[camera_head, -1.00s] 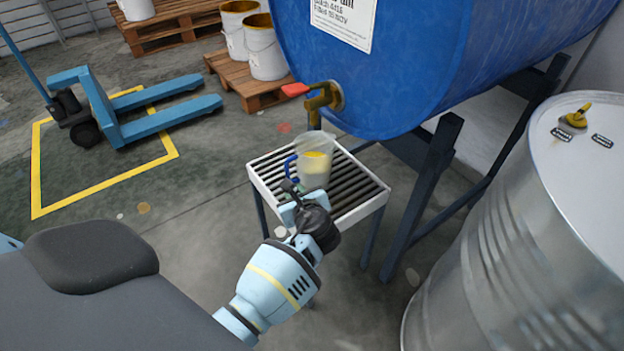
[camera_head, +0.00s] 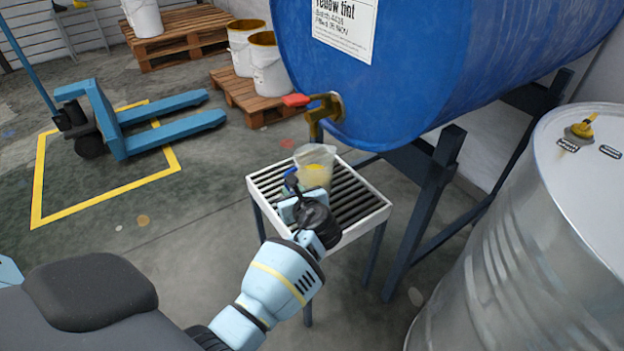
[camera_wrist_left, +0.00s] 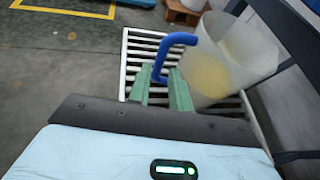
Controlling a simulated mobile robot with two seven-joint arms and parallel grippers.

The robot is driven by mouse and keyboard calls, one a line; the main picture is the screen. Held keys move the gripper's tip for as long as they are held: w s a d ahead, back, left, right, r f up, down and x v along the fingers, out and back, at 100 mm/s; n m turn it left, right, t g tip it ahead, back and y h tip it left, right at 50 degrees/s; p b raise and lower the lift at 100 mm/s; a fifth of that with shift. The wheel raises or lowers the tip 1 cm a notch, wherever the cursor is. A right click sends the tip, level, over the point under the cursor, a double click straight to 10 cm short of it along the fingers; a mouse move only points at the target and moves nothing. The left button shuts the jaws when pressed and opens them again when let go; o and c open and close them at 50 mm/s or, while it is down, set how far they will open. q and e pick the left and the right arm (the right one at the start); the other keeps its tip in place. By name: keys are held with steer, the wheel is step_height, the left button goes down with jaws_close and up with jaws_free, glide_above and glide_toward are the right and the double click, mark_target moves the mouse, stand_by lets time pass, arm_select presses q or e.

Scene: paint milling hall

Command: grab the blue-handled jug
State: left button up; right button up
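The translucent jug (camera_head: 316,172) with yellow paint inside and a blue handle stands on the slatted stand (camera_head: 369,210), below the drum's tap. My left gripper (camera_head: 291,200) is at the jug's handle side and hides its lower part in the head view. In the left wrist view, the two green fingers (camera_wrist_left: 160,82) are apart, and the lower end of the blue handle (camera_wrist_left: 176,40) shows between their tips. The jug body (camera_wrist_left: 232,60) is just right of the fingers. I see no clear contact. My right gripper is not in view.
A blue drum (camera_head: 400,85) with a brass tap (camera_head: 322,108) and red lever lies on a dark frame behind the stand. A silver drum (camera_head: 520,240) stands close on the right. A blue pallet truck (camera_head: 120,120) and pallets with buckets are farther back. Floor left of the stand is clear.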

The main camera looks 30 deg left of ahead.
arm_select(q)
steer(key=b+x, duration=0.2)
steer(key=x, duration=0.2)
steer(key=shift+w+a, duration=0.25)
steer(key=shift+a, duration=0.15)
steer(key=shift+r, duration=0.15)
jaws_close()
stand_by(0.3)
stand_by(0.5)
